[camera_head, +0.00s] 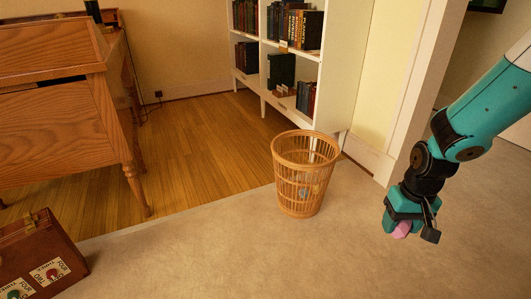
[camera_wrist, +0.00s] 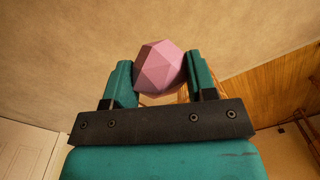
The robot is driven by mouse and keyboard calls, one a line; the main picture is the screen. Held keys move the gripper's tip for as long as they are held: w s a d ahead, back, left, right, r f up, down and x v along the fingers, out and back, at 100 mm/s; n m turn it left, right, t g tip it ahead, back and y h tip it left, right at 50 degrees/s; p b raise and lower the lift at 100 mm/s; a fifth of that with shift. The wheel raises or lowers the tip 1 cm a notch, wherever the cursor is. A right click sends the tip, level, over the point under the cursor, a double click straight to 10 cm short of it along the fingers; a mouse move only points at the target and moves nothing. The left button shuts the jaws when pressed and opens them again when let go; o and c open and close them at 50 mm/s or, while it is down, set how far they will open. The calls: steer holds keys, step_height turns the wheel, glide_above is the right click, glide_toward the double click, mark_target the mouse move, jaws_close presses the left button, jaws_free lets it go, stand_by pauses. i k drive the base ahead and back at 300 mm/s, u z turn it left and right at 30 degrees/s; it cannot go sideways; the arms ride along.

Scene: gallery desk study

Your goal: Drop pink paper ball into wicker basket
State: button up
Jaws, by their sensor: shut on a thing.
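The pink paper ball (camera_wrist: 160,67) is faceted and sits between the two fingers of my gripper (camera_wrist: 160,80) in the wrist view. My gripper (camera_head: 408,226) is shut on it. In the wrist view a bit of the basket appears behind the ball, mostly hidden.
A white bookshelf (camera_head: 340,60) with books stands behind the basket, beside a wall edge and baseboard (camera_head: 368,158). A wooden desk (camera_head: 60,130) is at left, a brown suitcase (camera_head: 45,250) at lower left. The carpet (camera_head: 220,255) before the basket is clear.

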mark_target(305, 207)
steer(key=u, duration=1.25)
steer(key=i, duration=1.3)
steer(key=z, duration=0.45)
steer(key=i, duration=0.7)
steer(key=z, duration=1.15)
steer(key=i, duration=0.45)
steer(key=z, duration=0.55)
